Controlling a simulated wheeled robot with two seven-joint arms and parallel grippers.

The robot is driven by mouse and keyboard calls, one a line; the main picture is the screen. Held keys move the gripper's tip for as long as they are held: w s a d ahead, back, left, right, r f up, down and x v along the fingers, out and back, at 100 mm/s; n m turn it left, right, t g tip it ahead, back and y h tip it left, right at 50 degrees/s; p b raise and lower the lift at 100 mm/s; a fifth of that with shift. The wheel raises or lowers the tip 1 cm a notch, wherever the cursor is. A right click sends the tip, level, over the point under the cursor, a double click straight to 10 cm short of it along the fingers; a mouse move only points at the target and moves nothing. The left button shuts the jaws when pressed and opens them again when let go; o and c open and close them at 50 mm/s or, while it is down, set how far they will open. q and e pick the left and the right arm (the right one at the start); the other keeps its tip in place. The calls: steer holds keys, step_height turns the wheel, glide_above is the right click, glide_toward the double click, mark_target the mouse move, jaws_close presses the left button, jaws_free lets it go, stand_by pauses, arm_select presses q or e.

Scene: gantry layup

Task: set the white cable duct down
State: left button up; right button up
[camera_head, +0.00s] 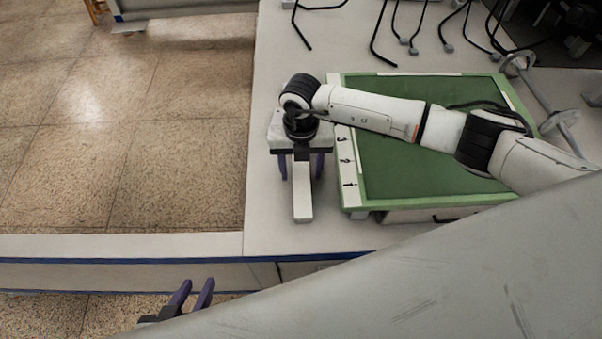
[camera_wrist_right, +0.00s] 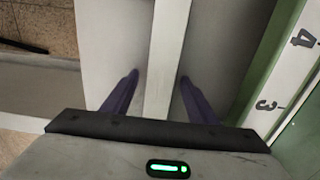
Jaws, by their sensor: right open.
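The white cable duct (camera_head: 303,198) is a narrow white bar on the grey table, left of the green board, its near end toward the table's front edge. In the right wrist view the duct (camera_wrist_right: 166,55) runs between the two purple fingers, with a gap on each side. My right gripper (camera_head: 301,177) is open above and around the duct; its body hides the duct's far part. My left gripper (camera_head: 192,291) is open and empty, low in the head view, in front of the table and away from the duct.
The green board (camera_head: 400,165) with a numbered white strip (camera_head: 347,175) lies just right of the duct. Black bent rods (camera_head: 385,35) lie at the back. Bare table (camera_head: 268,215) lies left of the duct, up to the table's left edge.

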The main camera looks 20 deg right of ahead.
steer(key=c, duration=1.3)
